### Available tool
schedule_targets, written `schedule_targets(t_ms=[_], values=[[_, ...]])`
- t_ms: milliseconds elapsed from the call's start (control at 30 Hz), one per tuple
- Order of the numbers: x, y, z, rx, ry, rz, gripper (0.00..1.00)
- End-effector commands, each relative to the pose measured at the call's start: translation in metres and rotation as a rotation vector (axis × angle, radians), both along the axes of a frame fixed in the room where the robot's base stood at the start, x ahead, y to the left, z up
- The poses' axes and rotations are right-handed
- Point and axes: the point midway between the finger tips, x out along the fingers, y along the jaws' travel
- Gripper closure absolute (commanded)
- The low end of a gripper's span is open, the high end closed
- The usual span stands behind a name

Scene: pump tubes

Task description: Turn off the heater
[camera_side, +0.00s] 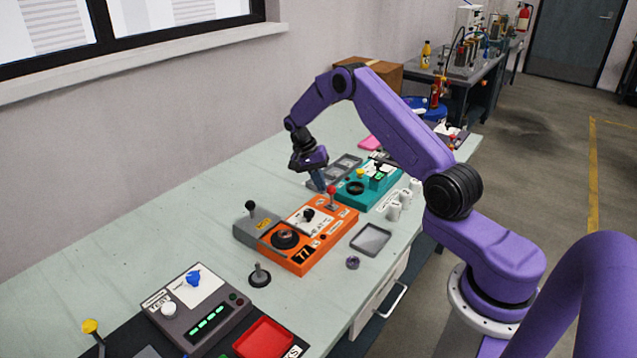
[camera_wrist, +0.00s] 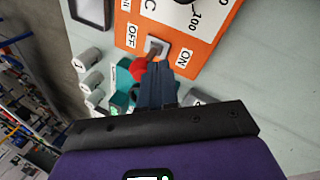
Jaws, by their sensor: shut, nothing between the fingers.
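The heater is an orange box (camera_side: 318,243) in the middle of the bench, with a black dial and a red-tipped lever switch (camera_side: 331,192) at its far end. In the wrist view, the orange panel (camera_wrist: 215,22) shows an OFF label (camera_wrist: 131,36) to the left of the switch base and an ON label (camera_wrist: 186,57) to its right. The red lever tip (camera_wrist: 139,67) shows left of the base. My gripper (camera_side: 319,186) is shut and empty, close beside the lever; in the wrist view its fingers are just right of the red tip. I cannot tell whether they touch.
A teal device (camera_side: 372,184) stands just beyond the heater, with small white numbered cylinders (camera_side: 393,211) along its right. A grey box with a black lever (camera_side: 252,228) adjoins the heater's left. An empty grey tray (camera_side: 371,239) lies to the right. The bench near the window wall is clear.

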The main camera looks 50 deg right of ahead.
Motion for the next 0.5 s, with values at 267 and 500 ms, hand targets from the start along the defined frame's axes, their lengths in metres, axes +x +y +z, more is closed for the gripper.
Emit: schedule_targets(t_ms=[267, 500], values=[[-0.003, -0.0001, 0.0013, 0.0, -0.03, 0.0, 1.0], [-0.0073, -0.0004, 0.0029, 0.0, -0.073, -0.002, 1.0]])
